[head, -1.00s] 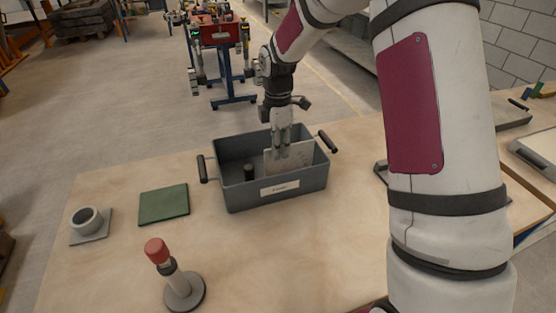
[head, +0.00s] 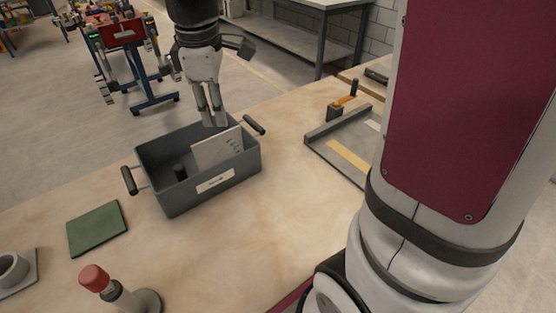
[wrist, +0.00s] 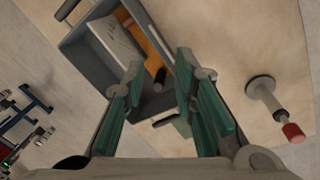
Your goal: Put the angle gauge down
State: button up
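A pale flat plate with small dark marks (head: 215,150), which looks like the angle gauge, stands tilted inside the grey bin (head: 185,200). In the wrist view the pale plate (wrist: 116,42) lies along one side of the bin. My gripper (head: 214,119) is above the bin's far side, its fingers pointing down near the plate's top edge. In the wrist view my gripper (wrist: 160,64) has its fingers well apart, with nothing held between them. The plate's lower edge is hidden by the bin wall in the head view.
A dark upright cylinder (head: 180,173) and an orange piece (wrist: 150,40) are in the bin. A green mat (head: 97,227), a red-topped stand (head: 95,278) and a grey cup on a plate (head: 14,270) are left. A grey tray (head: 320,142) is right. Bare table lies between.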

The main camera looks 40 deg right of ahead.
jog(key=s+r+m+t, duration=0.2)
jog(key=s+m, duration=0.9)
jog(key=s, duration=1)
jog(key=shift+s+a+y, duration=0.25)
jog(key=shift+a+y, duration=0.05)
jog(key=shift+y, duration=0.1)
notch_tip(320, 180, up, 2)
jog(key=shift+r+t+p, duration=0.25)
jog(key=shift+t+p, duration=0.15)
jog(key=shift+p, duration=0.5)
